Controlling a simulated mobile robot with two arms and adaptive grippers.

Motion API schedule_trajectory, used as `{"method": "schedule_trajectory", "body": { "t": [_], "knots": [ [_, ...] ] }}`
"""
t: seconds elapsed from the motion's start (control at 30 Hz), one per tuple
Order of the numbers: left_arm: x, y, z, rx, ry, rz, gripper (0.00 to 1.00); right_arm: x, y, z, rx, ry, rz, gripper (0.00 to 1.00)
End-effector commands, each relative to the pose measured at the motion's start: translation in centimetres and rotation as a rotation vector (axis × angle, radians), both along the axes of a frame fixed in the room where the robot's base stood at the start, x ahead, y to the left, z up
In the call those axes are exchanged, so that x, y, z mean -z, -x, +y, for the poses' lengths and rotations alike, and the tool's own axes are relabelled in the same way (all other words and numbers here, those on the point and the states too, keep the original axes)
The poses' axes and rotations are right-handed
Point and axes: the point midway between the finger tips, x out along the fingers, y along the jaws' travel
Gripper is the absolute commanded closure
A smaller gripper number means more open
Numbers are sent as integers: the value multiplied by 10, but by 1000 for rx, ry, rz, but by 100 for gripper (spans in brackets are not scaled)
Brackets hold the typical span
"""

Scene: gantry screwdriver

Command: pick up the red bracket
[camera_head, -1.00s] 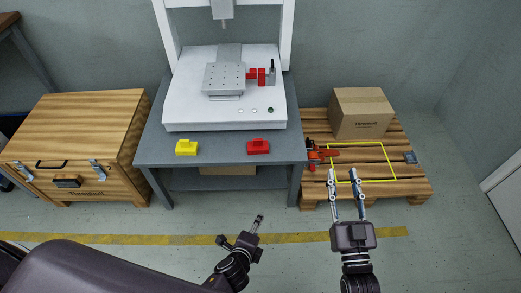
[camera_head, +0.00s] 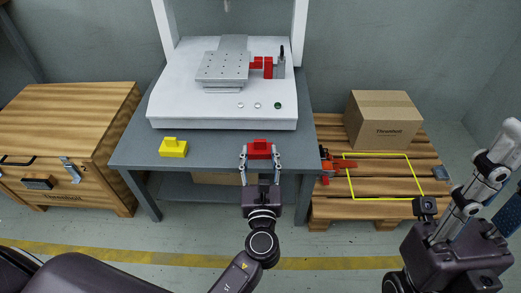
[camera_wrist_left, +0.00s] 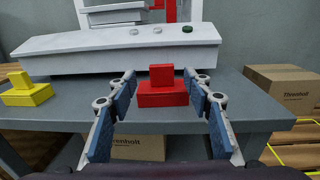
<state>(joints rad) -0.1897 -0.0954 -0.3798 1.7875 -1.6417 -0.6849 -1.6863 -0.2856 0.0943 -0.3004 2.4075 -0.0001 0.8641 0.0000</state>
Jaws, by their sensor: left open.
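The red bracket (camera_head: 260,149) sits upright on the front edge area of the grey table (camera_head: 215,150), right of the yellow bracket (camera_head: 173,147). My left gripper (camera_head: 261,158) is open in front of the table, its two fingers pointing at the red bracket, one toward each side of it. In the left wrist view the red bracket (camera_wrist_left: 162,90) shows centred between the open fingers (camera_wrist_left: 163,85), and looks a little beyond their tips. I cannot tell if they touch it. My right gripper (camera_head: 480,195) is at the right edge, its fingertips partly cut off or overlapping.
The white gantry machine (camera_head: 220,112) stands on the table behind the bracket. A wooden crate (camera_head: 75,125) is at the left. A pallet (camera_head: 350,209) at the right bears a cardboard box (camera_head: 384,119) and a red clamp-like tool (camera_head: 335,167).

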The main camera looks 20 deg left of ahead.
Motion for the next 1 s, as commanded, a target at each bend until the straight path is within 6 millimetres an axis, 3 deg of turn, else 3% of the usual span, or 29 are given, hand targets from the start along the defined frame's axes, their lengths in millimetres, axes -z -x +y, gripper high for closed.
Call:
{"method": "schedule_trajectory", "body": {
  "t": [0.3,0.6,1.0],
  "knots": [
    [4,-42,12,0,2,-1,54,-6,-2,2,3,5,-57,67],
    [4,-45,13,2,2,2,55,-8,-2,2,4,6,-59,67],
    [4,-45,13,2,3,1,99,-8,-2,2,3,6,-59,67]
  ]
}}
